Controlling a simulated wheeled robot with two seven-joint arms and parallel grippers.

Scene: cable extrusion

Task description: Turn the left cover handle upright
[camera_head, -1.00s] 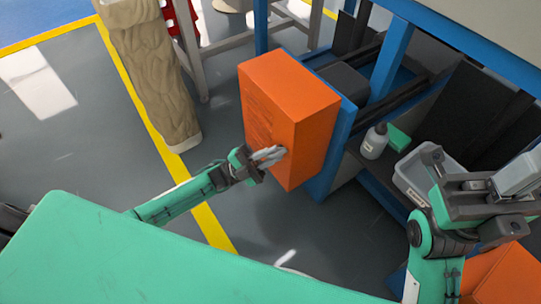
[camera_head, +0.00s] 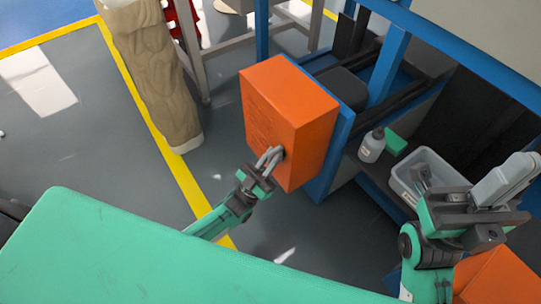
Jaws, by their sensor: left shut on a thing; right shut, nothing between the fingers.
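The orange left cover (camera_head: 290,115) is a box on the blue machine frame, in the middle of the head view. My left gripper (camera_head: 271,158) is at its lower front face. Its fingers are shut on the cover handle, which is mostly hidden by the fingers. The handle's exact angle cannot be made out. My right gripper (camera_head: 507,180) is shut and empty at the right, above a second orange cover (camera_head: 497,277), which is partly hidden by my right arm.
A white bottle (camera_head: 372,146), a green block (camera_head: 394,142) and a grey bin (camera_head: 433,165) stand on the machine's shelf, between the left cover and my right gripper. Grey floor lies open at the left.

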